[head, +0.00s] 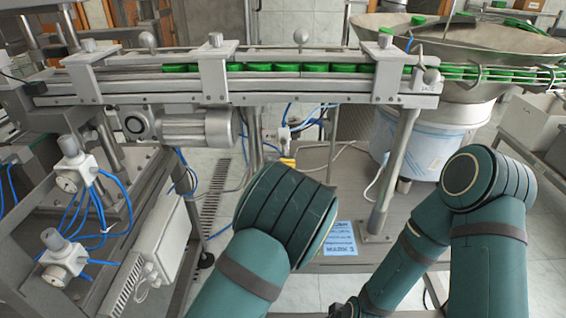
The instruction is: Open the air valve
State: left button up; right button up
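Two white air units with round gauges stand at the left, an upper one (75,168) and a lower one (60,258), with blue hoses attached. A small fitting with blue hoses and a yellow part (288,162) sits below the conveyor near the middle. I cannot tell for sure which of these is the air valve, or whether it is open or shut. My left arm reaches up to a large teal joint at the lower middle; its gripper is not seen. My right arm bends down to the bottom edge, where only a small dark part shows; its fingers are not seen.
A conveyor (240,95) carrying green caps (290,68) crosses the upper view to a steel feeder bowl (460,42). A grey motor (195,128) hangs below it. A post (393,175) and a blue label (338,238) are near my arms. Grey floor lies below.

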pick_arm(q)
jog(key=v, duration=1)
jog(key=shift+s, duration=0.25)
jog(key=shift+f, duration=0.1)
